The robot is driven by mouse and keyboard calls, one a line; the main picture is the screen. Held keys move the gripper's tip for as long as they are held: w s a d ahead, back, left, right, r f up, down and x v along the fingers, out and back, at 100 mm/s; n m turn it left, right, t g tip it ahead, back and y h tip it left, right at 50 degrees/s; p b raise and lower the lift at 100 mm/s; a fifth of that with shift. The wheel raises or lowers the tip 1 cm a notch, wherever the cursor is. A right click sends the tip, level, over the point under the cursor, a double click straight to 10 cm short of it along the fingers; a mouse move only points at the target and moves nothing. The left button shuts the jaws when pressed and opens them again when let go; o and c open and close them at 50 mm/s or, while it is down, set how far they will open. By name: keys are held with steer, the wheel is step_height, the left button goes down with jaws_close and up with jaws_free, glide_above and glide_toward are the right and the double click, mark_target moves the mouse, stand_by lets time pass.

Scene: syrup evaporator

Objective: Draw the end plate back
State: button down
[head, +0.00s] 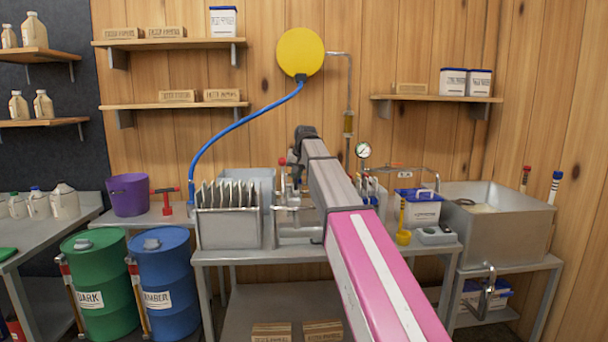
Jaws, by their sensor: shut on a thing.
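The filter press (297,233) stands on the middle metal bench, with its lower frame and rails showing. My arm crosses in front of it and hides much of its middle. Thin upright plates (370,190) show just right of my arm. The end plate (283,196) shows only in part at the press's left side, close to a small red knob. My gripper (295,180) is small, dark and partly hidden at the left edge of my arm, down at the end plate. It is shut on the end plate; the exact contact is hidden.
A metal bin of upright dark-edged sheets (228,228) stands close on the left. A pressure gauge (363,151), a white tub with a blue lid (417,208) and a yellow scoop (403,237) are on the right. A blue hose (237,118) runs up to a yellow disc (300,52).

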steer(key=c, duration=1.4)
jaws_free()
steer(key=shift+r, duration=0.1)
steer(key=v, duration=1)
steer(key=shift+s+r, duration=0.2)
steer(key=shift+r, duration=0.05)
steer(key=shift+s, duration=0.1)
